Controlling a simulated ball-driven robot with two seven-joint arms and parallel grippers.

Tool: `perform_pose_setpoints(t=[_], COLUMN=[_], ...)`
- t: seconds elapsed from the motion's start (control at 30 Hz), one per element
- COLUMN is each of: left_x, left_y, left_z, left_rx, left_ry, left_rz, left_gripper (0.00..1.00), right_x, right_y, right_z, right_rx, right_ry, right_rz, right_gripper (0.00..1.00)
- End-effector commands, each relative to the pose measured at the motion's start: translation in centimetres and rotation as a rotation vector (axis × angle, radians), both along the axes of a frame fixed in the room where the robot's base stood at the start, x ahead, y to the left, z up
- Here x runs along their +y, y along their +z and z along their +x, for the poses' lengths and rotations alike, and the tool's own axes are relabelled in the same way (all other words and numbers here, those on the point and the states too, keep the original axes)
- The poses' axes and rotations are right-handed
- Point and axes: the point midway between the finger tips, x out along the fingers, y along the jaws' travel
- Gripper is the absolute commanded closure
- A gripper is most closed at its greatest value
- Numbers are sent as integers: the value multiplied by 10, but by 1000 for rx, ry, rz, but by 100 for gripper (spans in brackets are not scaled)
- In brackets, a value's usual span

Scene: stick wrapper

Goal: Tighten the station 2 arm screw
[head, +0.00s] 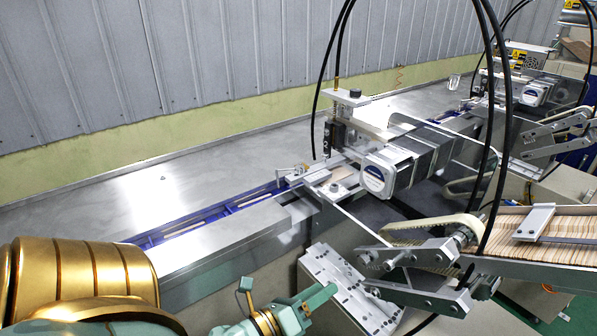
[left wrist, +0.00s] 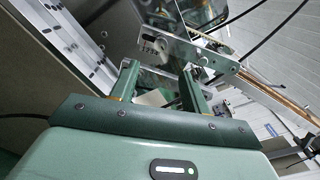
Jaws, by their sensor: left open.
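The near station's metal arm linkage (head: 415,265) stands at the lower right of the head view, with round screw heads on its bars, one screw (head: 370,257) at its left end. A similar linkage (head: 558,132) stands at the far station; no label tells me which station is 2. In the left wrist view the linkage bar (left wrist: 190,45) with a round screw head (left wrist: 203,61) lies beyond the fingers. My left gripper (head: 316,298) is open and empty, left of and below the near linkage, apart from it. It also shows in the left wrist view (left wrist: 160,72). My right gripper is out of view.
A drilled metal block (head: 345,285) lies close beside my left gripper. A tray of wooden sticks (head: 560,225) runs to the right. Black cables (head: 505,110) arch over the linkage. The steel tabletop (head: 150,195) at the back left is clear.

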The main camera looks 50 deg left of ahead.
Motion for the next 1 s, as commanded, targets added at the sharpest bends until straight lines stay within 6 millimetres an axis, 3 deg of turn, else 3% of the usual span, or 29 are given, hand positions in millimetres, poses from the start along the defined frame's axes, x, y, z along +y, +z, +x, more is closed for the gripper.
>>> perform_pose_setpoints(t=[0.1, 0.3, 1.0], left_x=[2, 4, 4], left_y=[-3, -1, 0], left_z=[-27, -52, -55], left_rx=[4, 2, 1], left_ry=[3, 1, 0], left_rz=[-1, -1, -11], left_gripper=[54, 54, 54], right_x=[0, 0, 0], right_y=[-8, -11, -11], right_z=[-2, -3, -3], right_rx=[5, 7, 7], right_ry=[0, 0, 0], right_rz=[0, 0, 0], right_gripper=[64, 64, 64])
